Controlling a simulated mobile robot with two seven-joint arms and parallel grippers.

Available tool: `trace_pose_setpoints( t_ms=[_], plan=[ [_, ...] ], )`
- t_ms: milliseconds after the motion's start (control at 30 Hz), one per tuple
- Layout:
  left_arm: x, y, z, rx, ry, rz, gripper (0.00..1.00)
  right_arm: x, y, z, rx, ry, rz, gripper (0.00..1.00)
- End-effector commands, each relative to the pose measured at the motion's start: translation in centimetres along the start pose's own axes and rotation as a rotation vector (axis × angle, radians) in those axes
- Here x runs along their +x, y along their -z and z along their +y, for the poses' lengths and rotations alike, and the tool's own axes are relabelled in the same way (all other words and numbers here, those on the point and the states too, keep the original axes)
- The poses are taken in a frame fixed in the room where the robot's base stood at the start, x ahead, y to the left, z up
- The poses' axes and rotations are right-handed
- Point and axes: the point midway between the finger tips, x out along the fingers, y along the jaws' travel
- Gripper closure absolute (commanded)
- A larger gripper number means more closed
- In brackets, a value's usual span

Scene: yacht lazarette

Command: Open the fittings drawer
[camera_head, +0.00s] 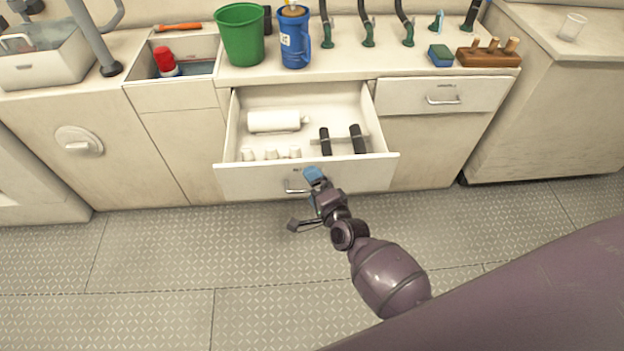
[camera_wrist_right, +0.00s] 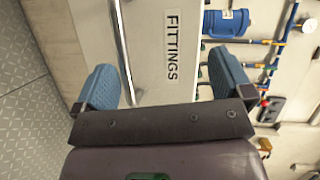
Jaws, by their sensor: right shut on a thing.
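The fittings drawer (camera_head: 235,181) is pulled out of the counter front, and its inside shows. Its front carries a bar handle (camera_head: 291,187), and the right wrist view shows the handle (camera_wrist_right: 121,45) beside a FITTINGS label (camera_wrist_right: 173,48). My right gripper (camera_head: 314,186) is at the drawer front, at the right end of the handle. My left gripper is not in view.
The drawer holds a white roll (camera_head: 272,121), black-handled items (camera_head: 357,139) and small white pieces (camera_head: 272,154). A shut drawer (camera_head: 420,96) is to its right. A green bucket (camera_head: 240,35) and blue jug (camera_head: 295,40) stand above on the counter. The floor in front is clear.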

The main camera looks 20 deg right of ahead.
Motion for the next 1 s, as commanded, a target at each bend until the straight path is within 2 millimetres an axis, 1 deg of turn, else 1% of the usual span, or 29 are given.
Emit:
trace_pose_setpoints(
  t_ms=[33, 67, 133, 167, 200, 500, 1000],
  plan=[
    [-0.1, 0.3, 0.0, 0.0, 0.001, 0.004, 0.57, -0.2, 0.1, -0.8, -0.003, 0.018, 0.004, 0.23],
    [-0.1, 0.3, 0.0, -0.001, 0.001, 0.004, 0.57, -0.4, 0.1, -0.7, -0.003, 0.017, 0.003, 0.25],
    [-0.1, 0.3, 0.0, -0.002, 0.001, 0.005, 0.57, -0.8, 0.0, -0.5, -0.002, 0.016, 0.003, 0.32],
    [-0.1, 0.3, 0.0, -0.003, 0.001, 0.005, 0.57, -0.9, 0.0, -0.4, -0.001, 0.016, 0.003, 0.39],
    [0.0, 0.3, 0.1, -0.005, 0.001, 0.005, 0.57, -1.2, 0.0, -0.3, -0.001, 0.015, 0.003, 0.63],
    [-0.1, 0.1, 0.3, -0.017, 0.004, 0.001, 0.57, -2.9, -0.2, 0.9, 0.003, 0.003, 0.0, 0.63],
    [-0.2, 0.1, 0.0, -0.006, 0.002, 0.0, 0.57, -5.7, -0.4, 2.0, 0.006, -0.002, -0.002, 0.63]
  ],
)
